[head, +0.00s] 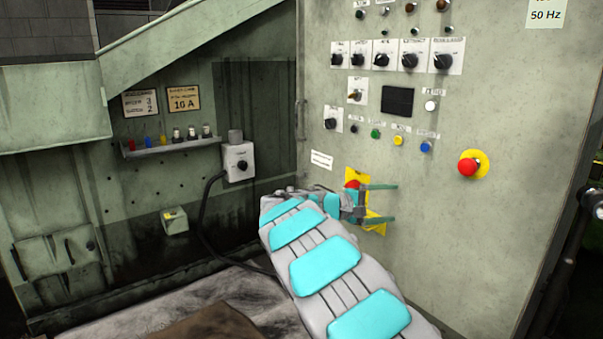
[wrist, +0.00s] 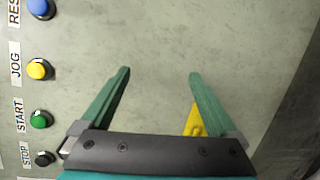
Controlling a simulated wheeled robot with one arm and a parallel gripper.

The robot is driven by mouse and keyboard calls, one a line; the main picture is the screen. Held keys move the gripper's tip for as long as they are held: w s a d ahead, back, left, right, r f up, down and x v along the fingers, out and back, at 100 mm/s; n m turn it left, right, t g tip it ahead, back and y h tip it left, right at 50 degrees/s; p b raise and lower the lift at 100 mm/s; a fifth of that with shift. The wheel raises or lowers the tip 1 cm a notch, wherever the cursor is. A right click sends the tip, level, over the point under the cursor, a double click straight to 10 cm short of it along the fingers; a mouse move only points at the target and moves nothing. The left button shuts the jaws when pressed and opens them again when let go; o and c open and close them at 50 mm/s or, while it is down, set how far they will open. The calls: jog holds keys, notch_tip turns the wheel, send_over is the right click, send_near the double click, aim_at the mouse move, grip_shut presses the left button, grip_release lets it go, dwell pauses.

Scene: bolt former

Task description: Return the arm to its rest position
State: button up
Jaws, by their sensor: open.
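My gripper (head: 393,202) is at the end of my arm, which reaches up from the bottom of the head view to the lower left of the grey control panel (head: 480,230). Its two green fingers are spread apart, pointing right in this view. The gap between fingers and panel cannot be judged.
The panel carries a red emergency button (head: 467,167) on yellow, knobs, and a dark display (head: 397,102). The wrist view shows blue (wrist: 40,8), yellow JOG (wrist: 39,69), green START (wrist: 40,119) and black STOP buttons (wrist: 44,159). A switch box (head: 238,160) with a cable stands left.

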jog(key=s+d+f+m+g+y, duration=0.1)
jog(key=s+d+m+g+y, duration=0.15)
jog(key=s, duration=0.65)
jog(key=s+d+f+m+g+y, duration=0.15)
jog(key=s+d, duration=0.25)
jog(key=s, duration=0.6)
jog(key=s+d+f+m+g+y, duration=0.1)
jog(key=s+d+g+y, duration=0.15)
jog(key=s, duration=0.65)
jog(key=s+a+f+y, duration=0.3)
jog(key=s+a, duration=0.2)
jog(key=s, duration=0.3)
jog(key=s+a+f+y, duration=0.3)
jog(key=s+a, duration=0.3)
jog(key=s, duration=0.3)
jog(key=s+a+f+m+y, duration=0.1)
jog(key=s+a+f+y, duration=0.2)
jog(key=s+a, duration=0.3)
jog(key=s+f+g, duration=0.1)
jog(key=s, duration=0.2)
jog(key=shift+f, duration=0.25)
